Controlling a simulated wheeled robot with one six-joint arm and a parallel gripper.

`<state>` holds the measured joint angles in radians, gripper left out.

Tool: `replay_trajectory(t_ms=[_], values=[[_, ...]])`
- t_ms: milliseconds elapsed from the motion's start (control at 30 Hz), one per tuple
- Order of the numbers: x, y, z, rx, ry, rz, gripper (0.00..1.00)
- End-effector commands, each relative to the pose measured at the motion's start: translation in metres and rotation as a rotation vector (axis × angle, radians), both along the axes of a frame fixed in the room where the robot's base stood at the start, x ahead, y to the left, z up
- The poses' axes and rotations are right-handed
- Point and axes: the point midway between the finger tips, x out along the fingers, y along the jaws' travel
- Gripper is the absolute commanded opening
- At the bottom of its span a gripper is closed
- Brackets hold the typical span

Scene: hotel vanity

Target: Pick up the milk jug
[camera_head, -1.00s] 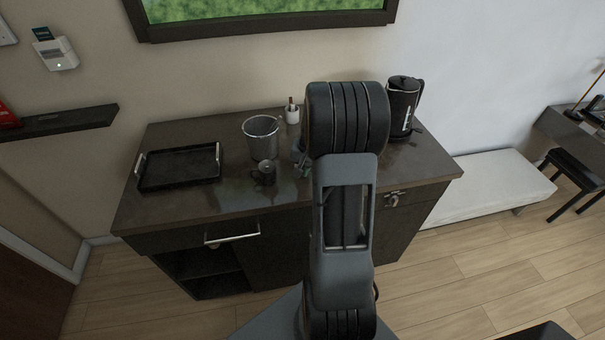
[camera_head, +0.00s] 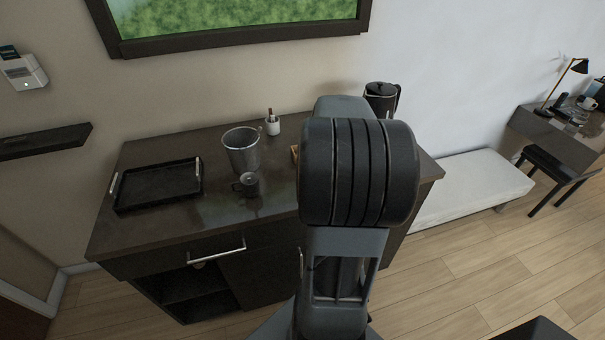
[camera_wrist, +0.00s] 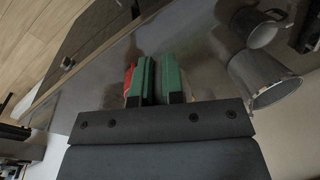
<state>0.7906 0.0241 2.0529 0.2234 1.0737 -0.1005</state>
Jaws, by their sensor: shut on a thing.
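A small dark metal jug or mug with a handle (camera_head: 247,184) stands on the dark vanity top, in front of the metal bucket. It also shows at the upper right of the wrist view (camera_wrist: 261,27), apart from my fingers; I cannot tell for sure that it is the milk jug. My gripper (camera_wrist: 159,78) has green finger pads, close together with a narrow dark gap. What is held between them is hidden. A red thing (camera_wrist: 128,78) shows just left of the pads. In the head view my arm hides my gripper.
The metal bucket (camera_head: 242,151) stands behind the jug and shows in the wrist view (camera_wrist: 262,80). A black tray (camera_head: 158,187) lies at left. The vanity's front left top is clear.

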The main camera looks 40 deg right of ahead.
Motion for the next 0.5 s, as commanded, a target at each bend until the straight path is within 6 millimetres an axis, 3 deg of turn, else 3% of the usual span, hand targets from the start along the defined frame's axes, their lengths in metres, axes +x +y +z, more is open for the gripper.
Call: replay_trajectory(t_ms=[500], values=[[-0.034,-0.007,0.016,-0.001,-0.001,0.0,0.0]])
